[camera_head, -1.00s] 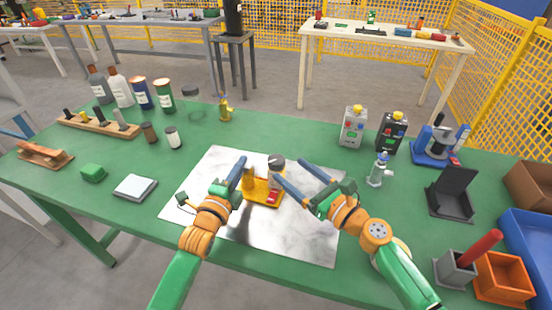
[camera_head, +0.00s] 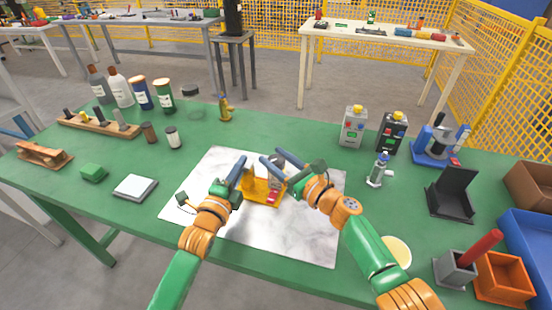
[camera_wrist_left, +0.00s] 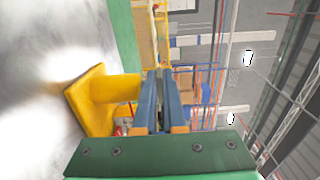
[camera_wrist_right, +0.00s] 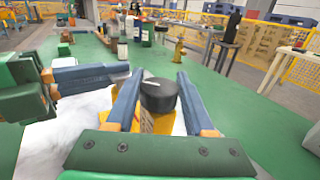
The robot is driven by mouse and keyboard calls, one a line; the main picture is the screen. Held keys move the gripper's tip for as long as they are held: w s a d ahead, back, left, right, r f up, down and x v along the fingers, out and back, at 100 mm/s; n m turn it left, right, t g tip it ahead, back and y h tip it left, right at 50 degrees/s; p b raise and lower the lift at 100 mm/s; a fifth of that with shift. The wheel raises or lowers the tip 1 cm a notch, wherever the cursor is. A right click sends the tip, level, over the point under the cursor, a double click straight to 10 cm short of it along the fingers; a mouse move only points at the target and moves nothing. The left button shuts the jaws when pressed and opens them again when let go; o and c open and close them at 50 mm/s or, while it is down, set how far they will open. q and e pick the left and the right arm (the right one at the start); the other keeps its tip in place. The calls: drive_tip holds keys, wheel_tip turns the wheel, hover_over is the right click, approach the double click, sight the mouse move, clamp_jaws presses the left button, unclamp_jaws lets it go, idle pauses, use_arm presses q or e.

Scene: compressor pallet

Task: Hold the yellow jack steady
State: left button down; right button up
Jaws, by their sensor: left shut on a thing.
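The yellow jack (camera_head: 264,191) stands on the white marbled sheet on the green table. It has a flat yellow base, a red part (camera_head: 273,197) and a dark round knob (camera_wrist_right: 160,94) with a pale mark on top. My left gripper (camera_head: 240,162) is shut at the jack's left side. In the left wrist view its fingers (camera_wrist_left: 152,88) are close together over the jack's yellow post (camera_wrist_left: 118,88); the exact contact is hidden. My right gripper (camera_wrist_right: 156,82) is open, its fingers apart on either side of the knob. In the head view, the right gripper (camera_head: 275,156) partly hides the knob.
The marbled sheet (camera_head: 215,165) has bare room around the jack. A green block (camera_head: 93,172) and a pale square pad (camera_head: 135,187) lie left. A small silver valve-like thing (camera_head: 379,170) and a black stand (camera_head: 453,192) stand right. A brass piece (camera_head: 225,108) stands behind.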

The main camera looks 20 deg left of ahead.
clamp_jaws()
drive_tip(key=shift+s+f+m+t+h, duration=0.15)
drive_tip(key=shift+m+t+h, duration=0.35)
drive_tip(key=shift+t, duration=0.2)
drive_tip(key=m+t+h, duration=0.3)
drive_tip(key=h, duration=0.1)
drive_tip(key=shift+m+t, duration=0.4)
drive_tip(key=o, duration=0.9)
unclamp_jaws()
drive_tip(key=v, duration=1.2)
drive_tip(key=shift+r, duration=0.25)
